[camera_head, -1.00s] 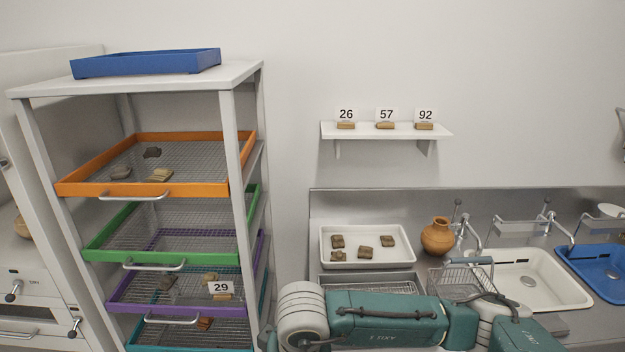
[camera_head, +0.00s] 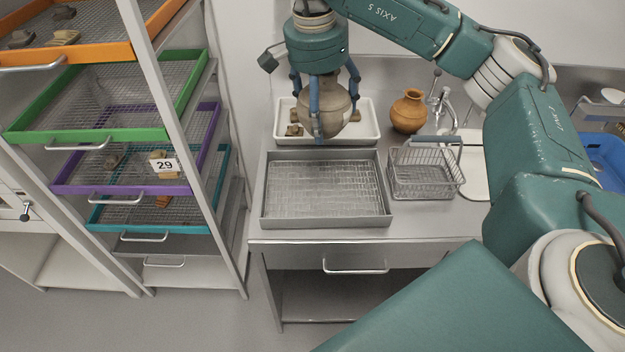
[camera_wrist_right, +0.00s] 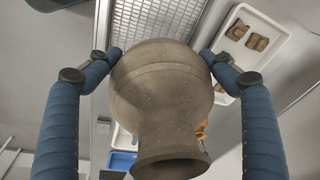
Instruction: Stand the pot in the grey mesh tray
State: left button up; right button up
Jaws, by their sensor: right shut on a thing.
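A grey-brown round pot (camera_head: 339,108) is held by my right gripper (camera_head: 323,100), whose blue fingers close around its body. It hangs over the back edge of the grey mesh tray, in front of the white tray, apparently in the air. In the right wrist view the pot (camera_wrist_right: 160,85) sits between the two fingers of the right gripper (camera_wrist_right: 161,54), its rim toward the camera. The grey mesh tray (camera_head: 325,226) stands empty on the steel counter. My left gripper is not in view.
A white tray (camera_head: 368,128) with sherds lies behind the mesh tray. An orange-brown pot (camera_head: 408,112) and a wire basket (camera_head: 425,175) stand to the right. A rack with coloured mesh drawers, one green (camera_head: 95,137), stands left.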

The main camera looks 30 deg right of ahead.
jog(key=shift+d+r, duration=0.15)
jog(key=f, duration=0.3)
jog(key=shift+s+d+f+m+b, duration=0.15)
jog(key=shift+s+m+b, duration=0.15)
jog(key=shift+b, duration=0.05)
notch_tip(320, 180, down, 12)
jog(key=shift+w+r+p, duration=0.1)
jog(key=shift+r+p, duration=0.15)
jog(key=shift+p, duration=0.7)
jog(key=shift+f, duration=0.3)
notch_tip(320, 180, down, 3)
jog(key=shift+f+p, duration=0.2)
jog(key=shift+p, duration=0.2)
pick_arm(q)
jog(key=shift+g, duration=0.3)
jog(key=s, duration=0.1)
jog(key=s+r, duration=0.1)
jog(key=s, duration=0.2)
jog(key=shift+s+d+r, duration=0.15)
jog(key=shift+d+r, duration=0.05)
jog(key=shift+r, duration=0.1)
pick_arm(e)
jog(key=shift+f, duration=0.2)
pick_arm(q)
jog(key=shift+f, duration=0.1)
